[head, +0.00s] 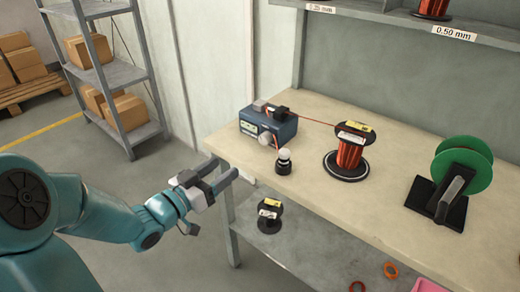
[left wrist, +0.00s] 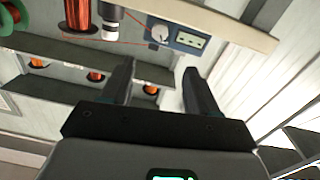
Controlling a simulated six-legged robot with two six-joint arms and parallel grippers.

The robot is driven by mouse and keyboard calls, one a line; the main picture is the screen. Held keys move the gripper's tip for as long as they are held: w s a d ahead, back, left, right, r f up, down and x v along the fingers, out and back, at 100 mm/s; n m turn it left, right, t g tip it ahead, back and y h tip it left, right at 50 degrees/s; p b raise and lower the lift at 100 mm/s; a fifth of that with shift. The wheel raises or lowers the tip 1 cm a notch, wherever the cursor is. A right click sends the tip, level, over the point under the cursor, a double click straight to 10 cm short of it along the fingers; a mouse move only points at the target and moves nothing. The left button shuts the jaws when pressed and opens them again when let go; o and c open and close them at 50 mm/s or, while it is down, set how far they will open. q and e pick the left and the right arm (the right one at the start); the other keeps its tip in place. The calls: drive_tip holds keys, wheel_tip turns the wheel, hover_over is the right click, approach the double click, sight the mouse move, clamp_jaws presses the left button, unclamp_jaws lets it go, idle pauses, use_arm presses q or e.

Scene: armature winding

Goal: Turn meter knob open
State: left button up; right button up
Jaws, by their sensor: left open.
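The meter is a blue box (head: 268,125) near the left end of the bench, with a pale round knob (head: 266,139) on its front. In the left wrist view the meter (left wrist: 190,40) appears at the top, and its white knob (left wrist: 159,33) lies beyond the gap between the fingers. My left gripper (head: 223,172) is open and empty, off the bench's left end, to the left of and apart from the knob. Its two dark fingers (left wrist: 160,70) also show spread in the left wrist view. My right gripper is in neither view.
A small black post with a white top (head: 284,162) stands close by the meter. A red wire runs from the meter to a copper spool (head: 350,150). A green reel (head: 463,163) stands farther right on the bench (head: 325,205). A grey shelf (head: 105,75) stands behind left.

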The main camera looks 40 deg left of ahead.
sight(262, 141)
use_arm(q)
drive_tip(key=w, duration=0.5)
drive_tip(key=w+d, duration=0.1)
drive_tip(key=w, duration=0.9)
drive_tip(key=shift+d, duration=0.25)
